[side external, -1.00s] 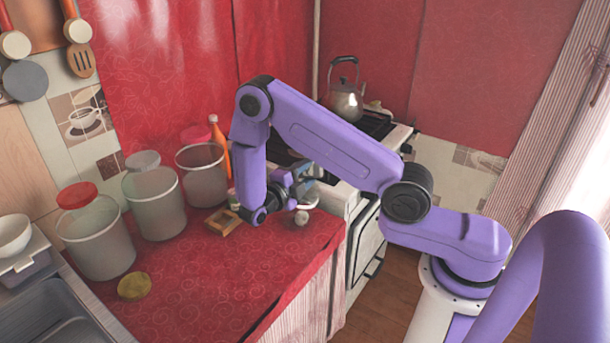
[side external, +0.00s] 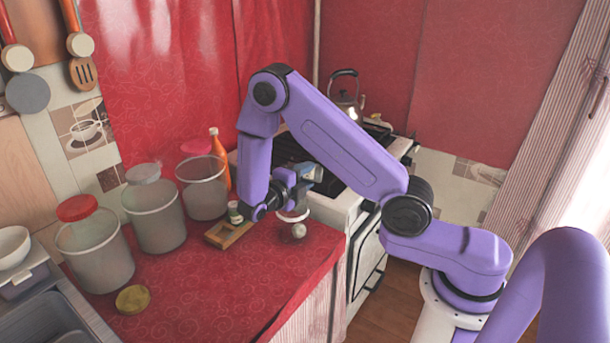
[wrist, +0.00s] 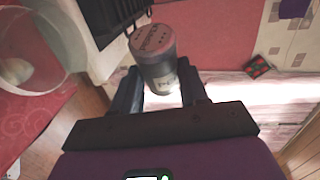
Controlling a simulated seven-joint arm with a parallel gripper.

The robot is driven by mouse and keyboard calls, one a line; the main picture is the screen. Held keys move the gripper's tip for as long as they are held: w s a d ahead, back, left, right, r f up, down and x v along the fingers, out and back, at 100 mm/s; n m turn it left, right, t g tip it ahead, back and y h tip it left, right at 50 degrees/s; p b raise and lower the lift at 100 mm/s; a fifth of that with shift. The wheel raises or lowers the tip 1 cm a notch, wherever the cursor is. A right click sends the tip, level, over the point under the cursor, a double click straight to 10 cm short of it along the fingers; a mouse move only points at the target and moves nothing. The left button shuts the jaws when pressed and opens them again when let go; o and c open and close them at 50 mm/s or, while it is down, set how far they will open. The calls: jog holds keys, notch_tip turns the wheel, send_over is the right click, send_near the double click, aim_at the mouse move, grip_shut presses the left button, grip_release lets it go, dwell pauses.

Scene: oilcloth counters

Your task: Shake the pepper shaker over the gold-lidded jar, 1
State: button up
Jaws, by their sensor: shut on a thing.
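My gripper (wrist: 160,80) is shut on the pepper shaker (wrist: 154,62), a grey cylinder with a holed, lettered top, seen between the two fingers in the wrist view. In the side view my gripper (side external: 305,175) is above the counter's right end, beside the stove; I cannot make out the shaker clearly there. A gold lid (side external: 133,299) lies flat on the red cloth at the front left, apart from any jar. A clear round container (wrist: 28,50) shows at the wrist view's left.
Large clear jars stand at the left and back: a front one (side external: 95,258), a middle one (side external: 155,222) and a rear one (side external: 204,195). An orange bottle (side external: 219,165) stands behind. A wooden tray (side external: 229,235) holds a small bottle (side external: 235,212). The front cloth (side external: 215,285) is clear.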

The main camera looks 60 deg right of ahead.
notch_tip(320, 180, down, 6)
jog(key=m+t+y, duration=0.1)
jog(key=m+y, duration=0.1)
jog(key=m, duration=0.2)
jog(key=r+m+t, duration=0.1)
jog(key=w+r+m+t+y, duration=0.1)
jog(key=r+m, duration=0.2)
jog(key=r, duration=0.1)
jog(key=shift+w+a+r+t+y, duration=0.25)
jog(key=shift+a+t+y, duration=0.05)
jog(key=shift+t, duration=0.1)
dwell(0.4)
notch_tip(320, 180, up, 3)
jog(key=m+t+y, duration=0.1)
jog(key=m+t, duration=0.1)
jog(key=m, duration=0.2)
jog(key=shift+t, duration=0.4)
